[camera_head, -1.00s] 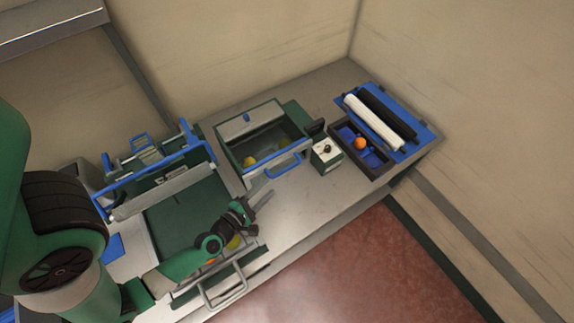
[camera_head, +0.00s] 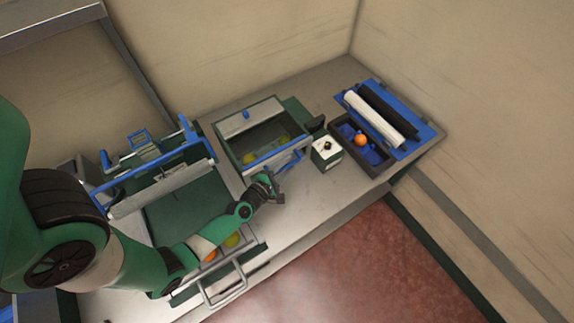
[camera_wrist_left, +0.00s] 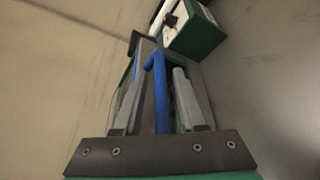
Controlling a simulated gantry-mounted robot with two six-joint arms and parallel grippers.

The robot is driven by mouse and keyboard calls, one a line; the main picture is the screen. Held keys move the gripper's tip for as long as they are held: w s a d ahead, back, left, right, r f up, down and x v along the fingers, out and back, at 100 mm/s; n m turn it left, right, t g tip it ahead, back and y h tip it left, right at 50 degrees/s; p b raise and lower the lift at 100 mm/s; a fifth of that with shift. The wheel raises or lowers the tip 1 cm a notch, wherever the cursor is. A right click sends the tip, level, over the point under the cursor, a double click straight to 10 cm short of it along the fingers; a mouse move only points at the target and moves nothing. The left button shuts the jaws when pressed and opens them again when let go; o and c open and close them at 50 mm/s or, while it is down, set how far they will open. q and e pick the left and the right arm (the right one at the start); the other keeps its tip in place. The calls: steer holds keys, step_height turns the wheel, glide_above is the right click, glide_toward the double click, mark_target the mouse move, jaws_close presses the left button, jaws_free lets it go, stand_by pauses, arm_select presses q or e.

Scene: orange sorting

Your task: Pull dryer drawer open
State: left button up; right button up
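The dryer is the dark green box with a grey top (camera_head: 246,115) in the middle of the bench. Its blue-rimmed drawer (camera_head: 276,152) shows a see-through or open top with yellowish fruit inside. A blue handle (camera_head: 291,163) is on the drawer's front, partly hidden by my left gripper (camera_head: 277,190). In the left wrist view, the blue handle bar (camera_wrist_left: 160,95) lies between the two grey fingers of my left gripper (camera_wrist_left: 158,100). Gaps show on both sides of the bar, so the fingers are open around it. My right gripper is not in view.
A white-faced box with a dark knob (camera_head: 327,153) stands just right of the dryer. Farther right is a dark tray (camera_head: 376,168) holding an orange (camera_head: 361,140), beside rollers (camera_head: 375,121). A wire-handled tray (camera_head: 222,284) with fruit lies below my left arm.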

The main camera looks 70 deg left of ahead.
arm_select(q)
jaws_close()
stand_by(1.2)
